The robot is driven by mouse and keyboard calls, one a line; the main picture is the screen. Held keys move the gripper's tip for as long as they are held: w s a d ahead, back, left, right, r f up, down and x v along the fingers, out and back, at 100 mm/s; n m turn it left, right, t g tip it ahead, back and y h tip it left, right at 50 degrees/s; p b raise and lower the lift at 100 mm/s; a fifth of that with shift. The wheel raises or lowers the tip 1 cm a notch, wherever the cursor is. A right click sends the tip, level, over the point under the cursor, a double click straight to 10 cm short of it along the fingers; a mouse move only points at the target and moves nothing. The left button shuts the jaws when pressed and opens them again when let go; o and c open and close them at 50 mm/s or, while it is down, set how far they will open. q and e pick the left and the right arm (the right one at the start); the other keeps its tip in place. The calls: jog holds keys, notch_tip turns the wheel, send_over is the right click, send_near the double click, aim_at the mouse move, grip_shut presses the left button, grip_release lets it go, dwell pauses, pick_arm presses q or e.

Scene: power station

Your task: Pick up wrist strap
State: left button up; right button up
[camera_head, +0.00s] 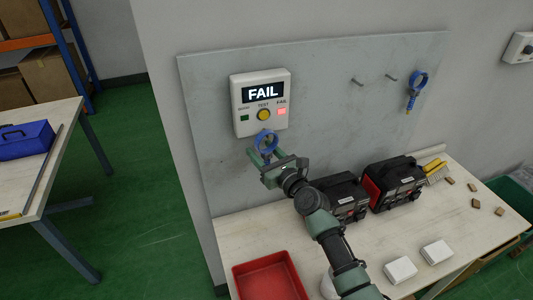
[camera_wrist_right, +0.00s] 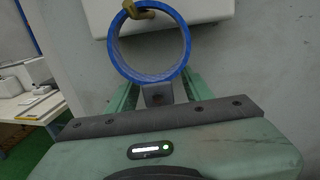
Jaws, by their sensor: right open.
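A blue wrist strap (camera_head: 266,139) hangs just below the white tester (camera_head: 262,102), whose display reads FAIL with a red light lit. In the right wrist view the strap is a blue ring (camera_wrist_right: 150,75) on a brass-coloured hook (camera_wrist_right: 138,11), with a grey block (camera_wrist_right: 158,94) under the ring. My right gripper (camera_head: 263,153) is open at the strap's lower part. In the right wrist view its green fingers (camera_wrist_right: 159,90) stand on both sides of the grey block; I cannot tell whether they touch it. A second blue strap (camera_head: 418,83) with a coiled cord hangs at the panel's right. My left gripper is out of view.
A table with a blue toolbox (camera_head: 25,140) stands left, across green floor.

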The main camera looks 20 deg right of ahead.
jog(key=shift+w, duration=0.2)
grip_shut()
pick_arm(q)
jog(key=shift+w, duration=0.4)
pick_arm(e)
jog(key=shift+a, duration=0.1)
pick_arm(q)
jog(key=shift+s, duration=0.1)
pick_arm(e)
jog(key=shift+r, duration=0.15)
